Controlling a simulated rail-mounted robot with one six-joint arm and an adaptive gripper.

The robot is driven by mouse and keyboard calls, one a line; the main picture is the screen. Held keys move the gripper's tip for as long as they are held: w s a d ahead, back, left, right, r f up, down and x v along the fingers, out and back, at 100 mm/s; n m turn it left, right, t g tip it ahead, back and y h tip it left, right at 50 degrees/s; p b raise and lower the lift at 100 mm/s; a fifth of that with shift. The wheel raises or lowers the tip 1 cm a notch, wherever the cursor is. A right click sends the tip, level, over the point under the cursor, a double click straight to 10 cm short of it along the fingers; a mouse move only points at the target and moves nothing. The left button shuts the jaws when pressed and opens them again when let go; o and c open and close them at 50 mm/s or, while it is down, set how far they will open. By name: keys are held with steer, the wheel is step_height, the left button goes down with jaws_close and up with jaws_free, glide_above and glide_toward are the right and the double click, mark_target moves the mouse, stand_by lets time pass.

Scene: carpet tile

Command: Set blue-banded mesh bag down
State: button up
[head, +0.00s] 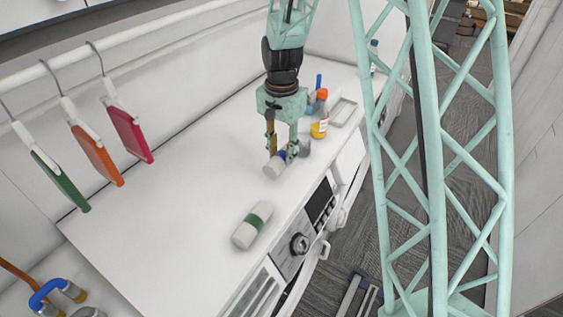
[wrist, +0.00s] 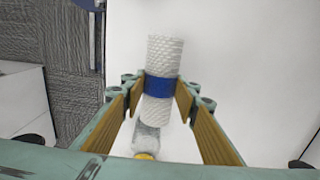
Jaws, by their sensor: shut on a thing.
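The blue-banded mesh bag (wrist: 165,55) is a white, rough-textured cylinder with a blue band round its middle. My gripper (wrist: 160,90) is shut on it, with one finger on each side of the band. In the head view, my gripper (head: 281,152) points down at the white counter (head: 180,215) and the bag's pale end (head: 273,168) sticks out to the left and front. The bag lies on its side, close to the counter top. I cannot tell whether it touches the surface. The fingers hide part of it in the head view.
A similar green-banded bag (head: 252,226) lies nearer on the counter. A bottle with an orange cap (head: 320,115) and a shallow tray (head: 343,112) are behind my gripper. Coloured pieces hang from a rail at left. The counter's front edge with a dial (head: 299,243) is close by.

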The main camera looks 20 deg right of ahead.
mark_target(282, 153)
steer(key=shift+f, duration=1.85)
steer(key=shift+f, duration=0.15)
steer(key=o, duration=0.8)
step_height(282, 153, up, 12)
steer(key=shift+f, duration=0.15)
steer(key=shift+r, duration=0.3)
stand_by(0.3)
